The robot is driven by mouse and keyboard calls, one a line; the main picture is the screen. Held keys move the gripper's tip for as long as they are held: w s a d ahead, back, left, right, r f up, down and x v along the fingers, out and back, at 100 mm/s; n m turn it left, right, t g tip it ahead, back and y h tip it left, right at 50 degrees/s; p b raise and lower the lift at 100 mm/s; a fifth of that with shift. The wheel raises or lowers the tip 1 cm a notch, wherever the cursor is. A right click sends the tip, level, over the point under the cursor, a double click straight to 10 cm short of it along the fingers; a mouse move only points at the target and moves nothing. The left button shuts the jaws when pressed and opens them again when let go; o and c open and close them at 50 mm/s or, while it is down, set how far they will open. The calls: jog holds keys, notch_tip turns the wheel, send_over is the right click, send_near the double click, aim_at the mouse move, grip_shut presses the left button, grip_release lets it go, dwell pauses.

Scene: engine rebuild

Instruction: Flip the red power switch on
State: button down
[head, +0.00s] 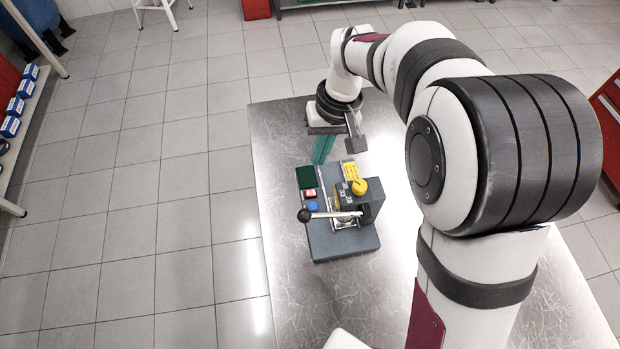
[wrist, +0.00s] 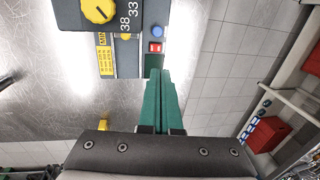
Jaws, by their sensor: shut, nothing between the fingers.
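The red power switch (head: 310,195) is a small red rocker with a white marking on the grey control box (head: 345,247). It sits between a dark green panel (head: 311,176) and a blue button (head: 312,206). The switch (wrist: 155,47) also shows in the wrist view, just beyond my fingertips. My gripper (head: 318,160) has green fingers, shut and empty. In the wrist view my gripper (wrist: 158,72) points at the dark green panel, slightly short of the switch in the picture. I cannot tell the height of the tips above the box, or the switch's position.
The box also carries a yellow dial (head: 359,187), a yellow label (head: 350,171) and a lever with a black ball knob (head: 304,215) reaching out to the left.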

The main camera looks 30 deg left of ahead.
aim_at(307, 193)
jog(key=f, duration=0.4)
jog(key=s+a+f, duration=0.1)
jog(key=f, duration=0.6)
jog(key=shift+s+a+f, duration=0.2)
jog(key=shift+s+f, duration=0.05)
jog(key=shift+f, duration=0.1)
